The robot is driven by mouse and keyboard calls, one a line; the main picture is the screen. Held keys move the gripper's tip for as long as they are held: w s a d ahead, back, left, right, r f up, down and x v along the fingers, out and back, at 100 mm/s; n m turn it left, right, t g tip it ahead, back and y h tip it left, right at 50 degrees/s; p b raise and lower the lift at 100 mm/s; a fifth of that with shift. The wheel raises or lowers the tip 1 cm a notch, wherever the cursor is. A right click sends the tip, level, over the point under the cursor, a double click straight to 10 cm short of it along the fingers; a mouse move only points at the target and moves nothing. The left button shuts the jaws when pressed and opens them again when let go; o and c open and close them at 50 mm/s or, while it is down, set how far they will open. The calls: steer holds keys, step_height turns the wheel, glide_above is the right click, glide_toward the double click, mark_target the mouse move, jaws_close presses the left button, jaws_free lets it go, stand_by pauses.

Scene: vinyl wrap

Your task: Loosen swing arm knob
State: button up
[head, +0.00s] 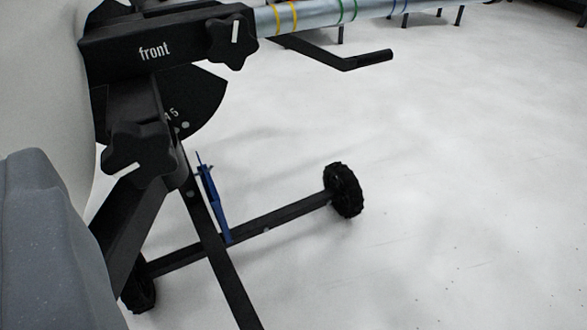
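Two black star-shaped knobs show on a dark stand in the head view. The upper knob (232,38) has an upright white mark and sits at the right end of the black arm labelled "front" (115,45). The lower knob (137,155) has a slanted white mark and sits lower on the stand, beside a dark curved plate (207,95) with a number 5. No label shows which is the swing arm knob. My gripper's fingers are not visible, and nothing is seen touching either knob.
A silver tube (320,14) with coloured bands runs right from the arm, above a black crank handle (370,60). A blue tool (214,200) stands by the lower frame, which has a black wheel (344,190).

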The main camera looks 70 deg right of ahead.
steer(key=h, duration=0.2)
glide_toward(147, 164)
steer(key=shift+g, duration=0.3)
steer(key=b+x, duration=0.4)
steer(key=x, duration=0.4)
steer(key=shift+w+r, duration=0.2)
steer(key=c, duration=0.7)
